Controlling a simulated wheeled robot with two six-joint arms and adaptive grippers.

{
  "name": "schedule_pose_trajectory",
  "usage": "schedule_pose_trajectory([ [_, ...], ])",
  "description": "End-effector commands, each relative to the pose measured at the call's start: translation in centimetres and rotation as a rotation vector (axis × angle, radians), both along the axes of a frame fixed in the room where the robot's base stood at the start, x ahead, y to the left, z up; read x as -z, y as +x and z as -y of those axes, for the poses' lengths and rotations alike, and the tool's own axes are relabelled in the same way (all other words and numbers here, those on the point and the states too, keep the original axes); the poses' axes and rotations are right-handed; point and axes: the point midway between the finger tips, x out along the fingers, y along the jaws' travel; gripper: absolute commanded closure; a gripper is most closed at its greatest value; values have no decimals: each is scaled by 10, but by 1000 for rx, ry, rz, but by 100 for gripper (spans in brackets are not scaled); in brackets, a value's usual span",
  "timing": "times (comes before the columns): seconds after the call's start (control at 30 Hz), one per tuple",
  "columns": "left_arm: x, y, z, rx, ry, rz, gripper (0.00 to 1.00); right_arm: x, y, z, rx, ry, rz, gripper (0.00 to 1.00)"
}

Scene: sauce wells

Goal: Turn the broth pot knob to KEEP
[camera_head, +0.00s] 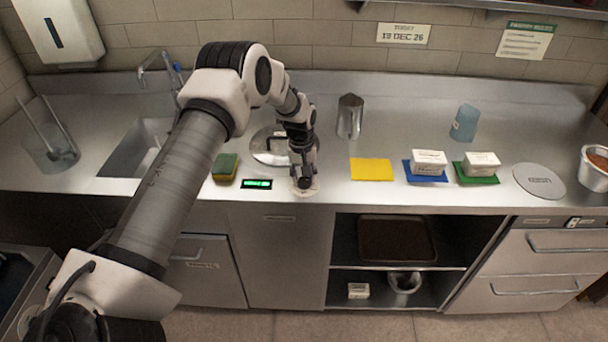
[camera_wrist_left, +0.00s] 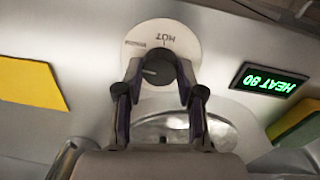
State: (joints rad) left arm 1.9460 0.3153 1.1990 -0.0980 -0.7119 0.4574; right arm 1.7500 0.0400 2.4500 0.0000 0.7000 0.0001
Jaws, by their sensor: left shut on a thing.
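My left gripper (camera_wrist_left: 157,76) is shut on the knob, one finger on each side. In the head view my left gripper (camera_head: 303,180) hides the knob, and only the edge of the plate shows. A green display (camera_wrist_left: 268,82) reads HEAT 80; it also shows in the head view (camera_head: 257,184). My right gripper is out of view.
A round lidded well (camera_head: 262,150) lies just behind the gripper. A sponge (camera_head: 225,167) is to the left, near the sink (camera_head: 125,155). A yellow mat (camera_head: 371,169) lies to the right, and a metal pitcher (camera_head: 349,117) stands behind. The counter's front edge is close.

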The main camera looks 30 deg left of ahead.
Motion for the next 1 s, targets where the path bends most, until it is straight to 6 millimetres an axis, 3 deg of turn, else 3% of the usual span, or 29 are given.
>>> schedule_pose_trajectory([
  [0.5, 3, -5, 1, -436, 0, -11, 97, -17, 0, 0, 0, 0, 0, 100],
  [1.0, 4, -5, 0, -590, 2, -10, 97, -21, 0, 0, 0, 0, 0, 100],
])
